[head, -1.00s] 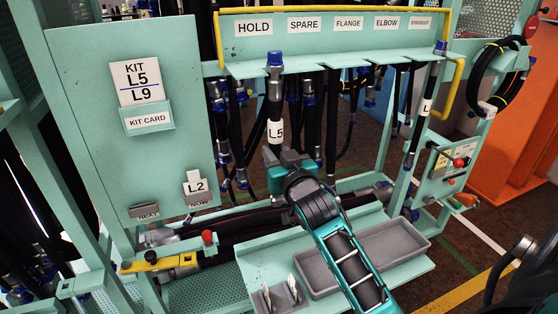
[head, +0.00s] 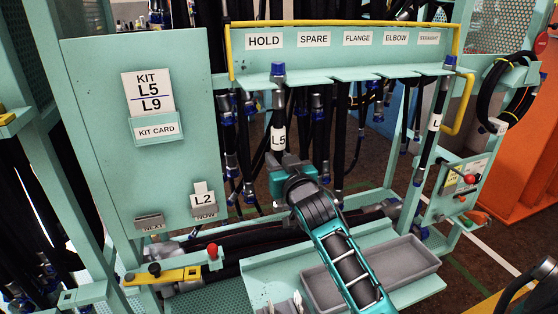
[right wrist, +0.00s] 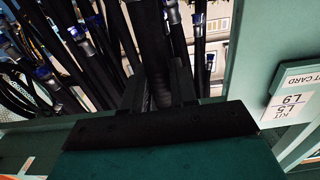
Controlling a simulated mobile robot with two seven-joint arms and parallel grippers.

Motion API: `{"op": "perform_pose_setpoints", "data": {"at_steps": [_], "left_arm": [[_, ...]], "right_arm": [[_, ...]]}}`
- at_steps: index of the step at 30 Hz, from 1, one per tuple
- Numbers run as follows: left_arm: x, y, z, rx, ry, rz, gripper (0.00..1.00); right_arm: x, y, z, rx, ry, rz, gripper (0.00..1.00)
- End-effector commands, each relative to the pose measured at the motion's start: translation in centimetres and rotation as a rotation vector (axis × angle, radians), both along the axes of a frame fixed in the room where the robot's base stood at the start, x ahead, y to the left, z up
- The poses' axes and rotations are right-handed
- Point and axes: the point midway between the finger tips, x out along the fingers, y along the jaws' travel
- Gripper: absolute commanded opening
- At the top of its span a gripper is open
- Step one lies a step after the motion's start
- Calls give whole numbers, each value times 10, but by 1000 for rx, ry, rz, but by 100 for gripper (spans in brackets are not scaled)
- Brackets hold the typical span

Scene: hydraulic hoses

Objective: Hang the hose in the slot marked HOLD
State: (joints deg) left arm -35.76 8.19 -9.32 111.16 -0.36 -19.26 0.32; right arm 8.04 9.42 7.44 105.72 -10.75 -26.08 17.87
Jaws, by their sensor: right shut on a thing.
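A black hose with a white L5 label (head: 278,138) and a blue top fitting (head: 278,72) hangs upright in my right gripper (head: 285,168). The gripper is shut on it just below the label. The fitting is at the front edge of the slotted shelf, below and slightly right of the HOLD sign (head: 264,41). I cannot tell whether the hose is inside the slot or in front of it. In the right wrist view, the dark hose (right wrist: 157,55) runs between the fingers.
Signs for SPARE (head: 313,39), FLANGE and more continue rightward. Several hoses hang behind the shelf. Another labelled hose (head: 434,122) hangs at the right end. A kit card panel (head: 90,130) stands left. A grey tray (head: 425,262) lies below, and a yellow rail frames the sign board.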

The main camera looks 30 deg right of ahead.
Motion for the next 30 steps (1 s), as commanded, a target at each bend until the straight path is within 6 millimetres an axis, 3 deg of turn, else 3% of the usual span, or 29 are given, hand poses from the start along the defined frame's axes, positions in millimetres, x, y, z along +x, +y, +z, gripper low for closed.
{"op": "perform_pose_setpoints", "data": {"at_steps": [10, 11, 19, 30], "left_arm": [[-2, 0, -1, -1, 3, 0, 43], [-2, 0, -1, -1, 3, 0, 43], [-2, 0, -1, -1, 3, 0, 43], [-1, 0, -1, -1, 2, 0, 43]], "right_arm": [[0, 0, 2, -1, -4, 0, 0], [0, 0, 2, -1, -4, 0, 29], [0, 0, 1, 0, -2, 0, 55], [-6, 1, -2, 2, 4, 0, 57]]}}
